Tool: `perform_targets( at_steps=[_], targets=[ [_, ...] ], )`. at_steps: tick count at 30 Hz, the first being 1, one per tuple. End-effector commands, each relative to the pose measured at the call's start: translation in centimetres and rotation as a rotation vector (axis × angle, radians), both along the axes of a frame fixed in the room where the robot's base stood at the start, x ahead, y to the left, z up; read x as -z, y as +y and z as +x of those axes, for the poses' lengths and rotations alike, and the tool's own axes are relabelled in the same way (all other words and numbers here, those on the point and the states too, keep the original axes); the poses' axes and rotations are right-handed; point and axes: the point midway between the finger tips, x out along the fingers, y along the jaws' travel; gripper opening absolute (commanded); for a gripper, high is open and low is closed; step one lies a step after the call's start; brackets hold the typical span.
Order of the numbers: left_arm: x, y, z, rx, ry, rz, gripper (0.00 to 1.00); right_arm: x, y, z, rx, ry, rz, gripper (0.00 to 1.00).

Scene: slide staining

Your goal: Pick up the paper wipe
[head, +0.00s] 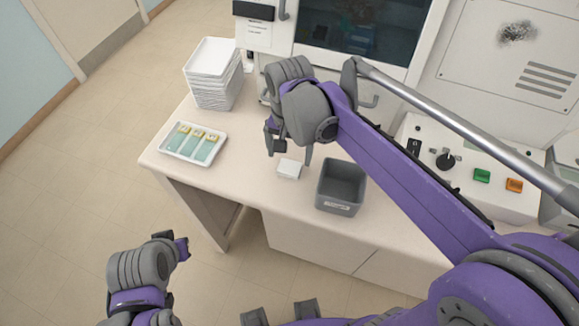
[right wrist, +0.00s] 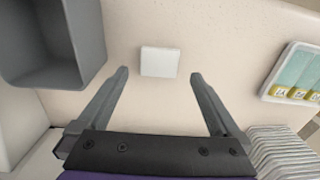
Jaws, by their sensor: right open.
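The paper wipe (head: 289,168) is a small white square pad lying flat on the counter, between the slide tray and the grey bin. In the right wrist view the wipe (right wrist: 159,62) lies just beyond the fingertips, centred between them. My right gripper (head: 289,150) is open and empty, above the counter close to the wipe; its fingers also show apart in the right wrist view (right wrist: 161,75). My left gripper (head: 181,246) is at the lower left, off the counter and away from the wipe; its jaws are not clear.
A grey bin (head: 341,187) stands right of the wipe. A white tray (head: 167,150) with several yellow-labelled slides lies to the left. A stack of white trays (head: 213,75) stands at the back left. A control panel (head: 459,190) with green and orange buttons is at the right.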

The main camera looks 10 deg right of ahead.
Motion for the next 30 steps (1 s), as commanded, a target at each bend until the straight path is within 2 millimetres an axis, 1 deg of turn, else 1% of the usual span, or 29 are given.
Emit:
perform_targets(
  at_steps=[6, 9, 12, 18, 20, 21, 26, 30],
  targets=[
    [-0.2, 0.0, 0.1, 0.0, -0.001, 0.0, 0.0, 3.2, -0.1, 0.0, 0.0, 0.0, 0.0, 1.0],
    [-0.1, 0.0, 0.0, 0.0, -0.001, 0.0, 0.0, 4.3, -0.1, 0.0, 0.0, 0.0, 0.0, 1.0],
    [0.0, 0.0, 0.0, 0.0, 0.0, 0.0, 0.0, 4.8, -0.1, 0.0, 0.0, 0.0, 0.0, 1.0],
    [-0.1, 0.0, 0.0, 0.0, 0.0, 0.0, 0.0, 4.9, -0.1, 0.0, 0.0, 0.0, 0.0, 1.0],
    [-0.1, 0.0, 0.0, 0.0, 0.0, 0.0, 0.0, 4.8, -0.1, 0.0, 0.0, 0.0, 0.0, 0.91],
    [-0.1, 0.0, 0.0, 0.0, 0.0, 0.0, 0.0, 4.8, -0.1, 0.0, 0.0, 0.0, 0.0, 0.84],
    [-0.1, 0.0, 0.0, 0.0, 0.0, 0.0, 0.0, 4.8, -0.1, 0.0, 0.0, 0.0, 0.0, 0.55],
    [-0.1, 0.0, 0.0, 0.0, 0.0, 0.0, 0.0, 4.8, -0.1, 0.0, 0.0, 0.0, 0.0, 0.3]
  ],
)
